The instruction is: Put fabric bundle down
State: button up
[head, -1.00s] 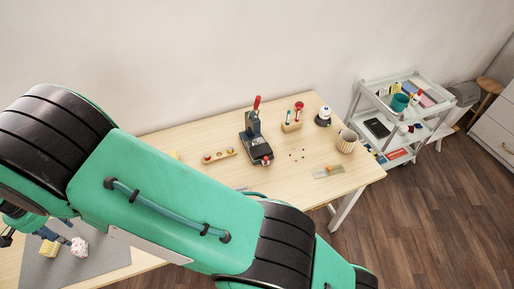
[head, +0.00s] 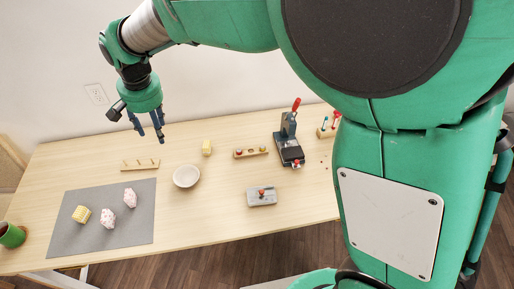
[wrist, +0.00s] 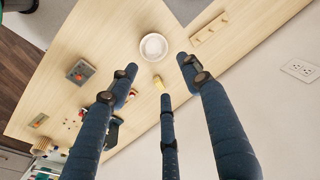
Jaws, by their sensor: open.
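Another yellow patterned bundle (head: 81,214) and two pink-and-white bundles, one in front (head: 108,218) and one behind (head: 130,197), lie on the grey mat (head: 75,243). My gripper (head: 150,131) is open and empty, pointing down in the air near the table's back edge, left of the lone yellow bundle. In the wrist view my gripper's dark fingers (wrist: 157,72) are spread with nothing between them.
The bowl (head: 186,176) stands mid-table. A wooden peg rack (head: 140,165) lies left of it. A press with a red handle (head: 289,147), a wooden holder (head: 251,153) and a grey block (head: 262,197) stand to the right. A green mug (head: 12,236) is at far left.

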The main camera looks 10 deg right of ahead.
jog(key=s+d+r+t, duration=0.1)
jog(key=s+d+r, duration=0.2)
jog(key=d, duration=0.5)
jog(key=s+d+r, duration=0.3)
jog(key=d+r, duration=0.1)
jog(key=d, duration=0.4)
jog(key=s+d+r+t, duration=0.1)
jog(key=s+d+r, duration=0.15)
jog(key=d, duration=0.45)
jog(key=s+d+t+h, duration=0.1)
jog(key=s+d+t, duration=0.1)
jog(key=s+d, duration=1.4)
jog(key=shift+s+d+f, duration=0.25)
jog(key=shift+s+f, duration=0.1)
jog(key=shift+s, duration=0.4)
